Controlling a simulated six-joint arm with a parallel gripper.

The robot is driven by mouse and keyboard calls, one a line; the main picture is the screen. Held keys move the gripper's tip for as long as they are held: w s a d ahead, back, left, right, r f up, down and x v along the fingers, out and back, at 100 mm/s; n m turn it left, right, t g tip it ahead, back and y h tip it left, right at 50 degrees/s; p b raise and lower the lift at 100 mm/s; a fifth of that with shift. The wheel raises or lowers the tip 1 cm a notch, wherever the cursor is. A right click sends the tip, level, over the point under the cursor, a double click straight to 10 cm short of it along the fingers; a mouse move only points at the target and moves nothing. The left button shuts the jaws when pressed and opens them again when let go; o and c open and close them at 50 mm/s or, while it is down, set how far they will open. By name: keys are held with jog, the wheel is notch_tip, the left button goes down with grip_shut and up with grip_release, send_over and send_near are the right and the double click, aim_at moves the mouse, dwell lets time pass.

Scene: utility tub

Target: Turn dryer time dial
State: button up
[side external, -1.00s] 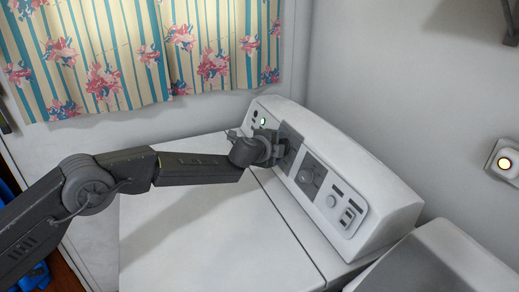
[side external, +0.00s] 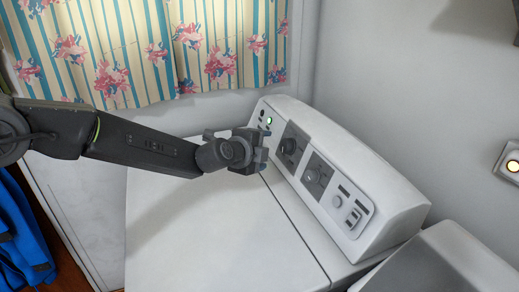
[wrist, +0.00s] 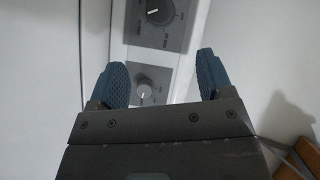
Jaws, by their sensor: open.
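The dryer's white control panel (side external: 385,198) holds two round dials on dark grey plates. In the wrist view my gripper (wrist: 162,75) shows two blue ridged fingers spread apart. One dial with a pale pointer (wrist: 144,91) shows between them, nearer the left finger. Another dial (wrist: 159,13) is at the top edge. I cannot tell which is the time dial.
A small green light (side external: 268,120) glows at the panel's left end. Small switches (side external: 352,217) are at its right end. The white dryer top (side external: 225,225) is clear. A flowered curtain (side external: 130,50) hangs behind, and a wall fixture with a lit lamp (side external: 512,165) is at right.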

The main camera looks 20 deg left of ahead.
aim_at(283, 148)
jog(key=shift+s, duration=0.15)
jog(key=a+f+m+t+h, duration=0.1)
jog(key=a+f+m+h, duration=0.1)
jog(key=m, duration=0.2)
jog(key=w+a+f+m+t+h, duration=0.1)
jog(key=a+m+h, duration=0.1)
jog(key=m, duration=0.3)
jog(key=a+f+m+t+h, duration=0.1)
jog(key=a+f+m+h, duration=0.1)
jog(key=m, duration=0.3)
jog(key=shift+w+f, duration=0.3)
jog(key=shift+f, duration=0.05)
jog(key=shift+s+f+m+g+h, duration=0.35)
jog(key=shift+f+m+g+h, duration=0.05)
jog(key=shift+m+h, duration=0.45)
jog(key=x, duration=1.3)
jog(key=shift+w+d, duration=0.2)
jog(key=shift+w, duration=0.05)
jog(key=shift+c, duration=0.2)
jog(key=c, duration=0.9)
jog(key=shift+o, duration=0.2)
